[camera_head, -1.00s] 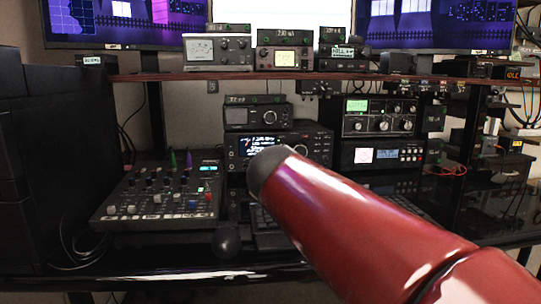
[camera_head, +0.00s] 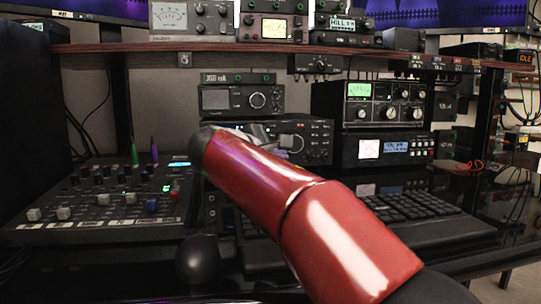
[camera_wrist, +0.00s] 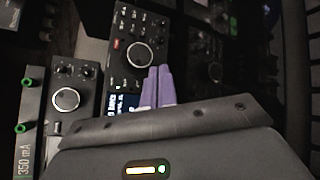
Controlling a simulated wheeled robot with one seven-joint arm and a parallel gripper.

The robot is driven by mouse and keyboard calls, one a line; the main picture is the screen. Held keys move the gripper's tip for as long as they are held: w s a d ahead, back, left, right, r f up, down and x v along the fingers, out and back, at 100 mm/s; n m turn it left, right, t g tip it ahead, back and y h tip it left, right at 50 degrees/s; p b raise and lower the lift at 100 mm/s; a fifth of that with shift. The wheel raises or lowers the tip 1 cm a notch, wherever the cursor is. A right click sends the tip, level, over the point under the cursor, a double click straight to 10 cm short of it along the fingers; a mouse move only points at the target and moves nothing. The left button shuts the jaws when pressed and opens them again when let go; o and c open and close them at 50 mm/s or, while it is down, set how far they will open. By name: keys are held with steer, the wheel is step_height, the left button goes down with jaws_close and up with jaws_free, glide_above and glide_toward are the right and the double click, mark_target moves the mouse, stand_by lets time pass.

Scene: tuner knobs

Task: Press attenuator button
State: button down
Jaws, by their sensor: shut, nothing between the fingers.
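The black main radio (camera_head: 318,142) stands at mid-desk, with its left part hidden behind my red arm. In the wrist view, turned on its side, the radio (camera_wrist: 122,72) shows a large round knob, a lit blue-white screen and several small buttons. I cannot tell which button is the attenuator. My gripper (camera_wrist: 159,70) shows as two purple fingers shut together, with nothing between them. They overlap the radio's face beside the large knob and screen; I cannot tell whether they touch. In the head view my gripper is mostly hidden behind the arm.
A smaller radio (camera_head: 241,99) sits above the main one. A mixer (camera_head: 110,198) stands at left, a black ball-shaped thing (camera_head: 196,262) in front, a keyboard (camera_head: 415,208) at right. Stacked units (camera_head: 383,115) stand right of the radio, under a wooden shelf (camera_head: 215,46).

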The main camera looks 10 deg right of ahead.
stand_by(0.3)
steer(key=shift+w+r+p, duration=0.15)
steer(key=shift+w+p, duration=0.25)
steer(key=shift+w, duration=0.15)
steer(key=w+p, duration=0.4)
steer(key=w, duration=0.2)
steer(key=shift+w+r, duration=0.1)
steer(key=shift+w, duration=0.15)
steer(key=shift+w+f+p, duration=0.2)
steer(key=shift+w+p, duration=0.15)
steer(key=shift+w, duration=0.2)
steer(key=shift+w, duration=0.15)
stand_by(0.9)
steer(key=shift+w+p, duration=0.3)
steer(key=shift+p, duration=0.25)
